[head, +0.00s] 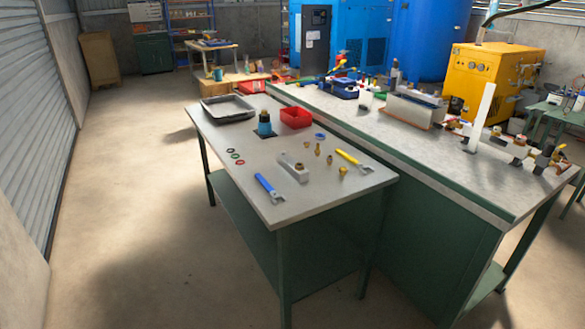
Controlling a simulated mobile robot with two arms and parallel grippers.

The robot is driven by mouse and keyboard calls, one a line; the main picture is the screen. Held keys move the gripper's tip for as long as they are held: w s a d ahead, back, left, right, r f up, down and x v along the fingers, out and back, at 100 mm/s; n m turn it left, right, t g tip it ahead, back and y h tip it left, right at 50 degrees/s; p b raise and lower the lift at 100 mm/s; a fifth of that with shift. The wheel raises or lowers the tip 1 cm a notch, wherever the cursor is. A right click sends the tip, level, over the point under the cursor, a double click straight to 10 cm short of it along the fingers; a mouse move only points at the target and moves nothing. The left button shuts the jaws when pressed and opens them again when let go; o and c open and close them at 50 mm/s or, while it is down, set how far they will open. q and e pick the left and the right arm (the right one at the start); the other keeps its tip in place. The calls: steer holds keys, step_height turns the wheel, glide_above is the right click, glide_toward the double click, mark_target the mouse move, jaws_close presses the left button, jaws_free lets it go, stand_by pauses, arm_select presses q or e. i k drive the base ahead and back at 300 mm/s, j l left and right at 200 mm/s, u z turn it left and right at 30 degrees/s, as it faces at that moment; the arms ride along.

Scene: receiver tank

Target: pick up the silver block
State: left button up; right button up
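A silver-grey oblong block (290,165) lies on the grey top of the small green-legged table (225,148), near the middle of its front half. A small brass-coloured fitting shows at its right end; I cannot tell whether it is attached. The block lies between a blue-handled tool (269,187) on its left and a yellow-handled tool (352,160) on its right, apart from both. Neither of my grippers shows in the head view.
Small brass fittings (342,172), a red bin (296,117), a blue-black canister (264,123), dark rings (234,156) and a metal tray (228,108) share the table. A longer workbench (430,165) adjoins its right side. The floor (130,210) at left is clear.

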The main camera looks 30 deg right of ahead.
mark_target(296, 169)
steer(key=z, duration=0.35)
steer(key=i+l+z, duration=0.15)
steer(key=l+z, duration=0.15)
steer(key=z, duration=0.15)
steer(key=i+l+z, duration=0.2)
steer(key=z, duration=0.2)
steer(key=i+l+z, duration=0.2)
steer(key=z, duration=0.25)
